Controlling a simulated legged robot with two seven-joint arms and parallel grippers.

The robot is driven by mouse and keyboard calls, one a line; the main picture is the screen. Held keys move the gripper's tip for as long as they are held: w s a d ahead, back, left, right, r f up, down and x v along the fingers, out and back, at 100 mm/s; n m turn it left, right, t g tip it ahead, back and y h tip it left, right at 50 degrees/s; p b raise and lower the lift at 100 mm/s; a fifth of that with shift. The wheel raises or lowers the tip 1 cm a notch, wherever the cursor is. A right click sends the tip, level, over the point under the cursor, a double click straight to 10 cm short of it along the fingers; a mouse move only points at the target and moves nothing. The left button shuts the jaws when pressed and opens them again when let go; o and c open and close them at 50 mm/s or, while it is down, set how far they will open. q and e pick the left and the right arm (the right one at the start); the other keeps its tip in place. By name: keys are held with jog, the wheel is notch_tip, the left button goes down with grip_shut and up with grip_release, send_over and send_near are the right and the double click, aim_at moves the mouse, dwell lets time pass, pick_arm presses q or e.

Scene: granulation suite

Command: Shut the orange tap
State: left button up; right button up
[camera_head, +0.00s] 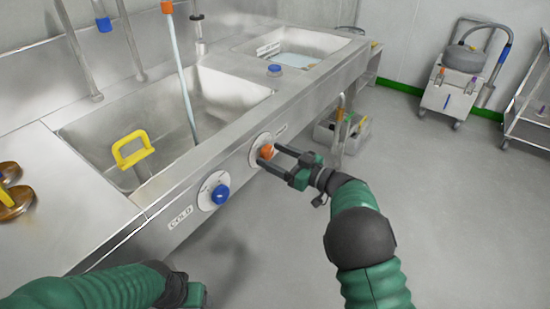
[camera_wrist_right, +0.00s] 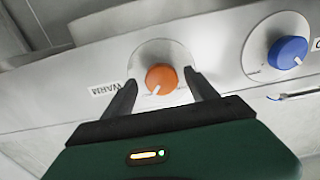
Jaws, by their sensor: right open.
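The orange tap (camera_head: 267,151) is a round knob on a pale dial on the sink's front panel. In the right wrist view the orange tap (camera_wrist_right: 161,79) sits between the fingers of my right gripper, near a label reading WARM. My right gripper (camera_head: 269,156) is open, with one finger on either side of the knob; I cannot tell if either touches it. In the wrist view my right gripper (camera_wrist_right: 160,92) shows both fingers spread. My left gripper (camera_head: 190,296) is low at the bottom edge, partly cut off, its fingers not clear.
A blue knob (camera_head: 220,194) labelled COLD is left of the orange one, and also shows in the wrist view (camera_wrist_right: 288,52). A wheeled cart (camera_head: 452,95) stands far right.

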jog(key=shift+a, duration=0.2)
jog(key=c, duration=1.4)
